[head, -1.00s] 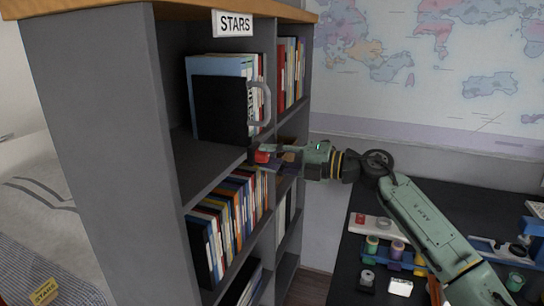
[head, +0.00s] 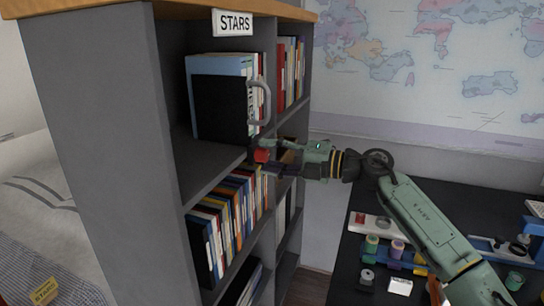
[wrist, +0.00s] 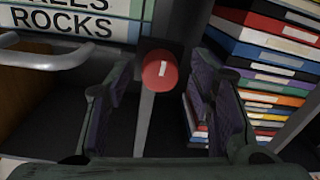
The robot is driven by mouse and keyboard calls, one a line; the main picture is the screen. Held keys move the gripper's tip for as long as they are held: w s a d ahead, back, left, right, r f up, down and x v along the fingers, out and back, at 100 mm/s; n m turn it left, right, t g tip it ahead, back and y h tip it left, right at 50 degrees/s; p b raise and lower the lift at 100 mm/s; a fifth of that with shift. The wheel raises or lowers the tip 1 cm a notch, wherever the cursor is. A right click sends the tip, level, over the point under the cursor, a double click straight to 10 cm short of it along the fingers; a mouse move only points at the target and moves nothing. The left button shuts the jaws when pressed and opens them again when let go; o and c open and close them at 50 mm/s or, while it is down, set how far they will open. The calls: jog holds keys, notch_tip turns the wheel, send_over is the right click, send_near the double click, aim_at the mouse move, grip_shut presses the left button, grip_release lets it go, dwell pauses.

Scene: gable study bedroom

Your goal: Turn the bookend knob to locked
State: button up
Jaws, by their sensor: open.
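My gripper (head: 276,159) is at the shelf front beside the knob. In the wrist view its two purple-padded fingers (wrist: 160,88) are open on either side of the knob, with a gap each side. I cannot tell how deep the knob sits between them.
The handle (wrist: 50,45) crosses the left of the wrist view, near the left finger. Stacked books (wrist: 265,65) are close to the right finger. The grey bookcase (head: 95,130) carries a STARS sign (head: 233,22). A dark desk (head: 345,280) with small items lies right, under my arm.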

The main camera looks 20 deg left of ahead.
jog(key=d, duration=1.2)
jog(key=shift+s+r, duration=0.2)
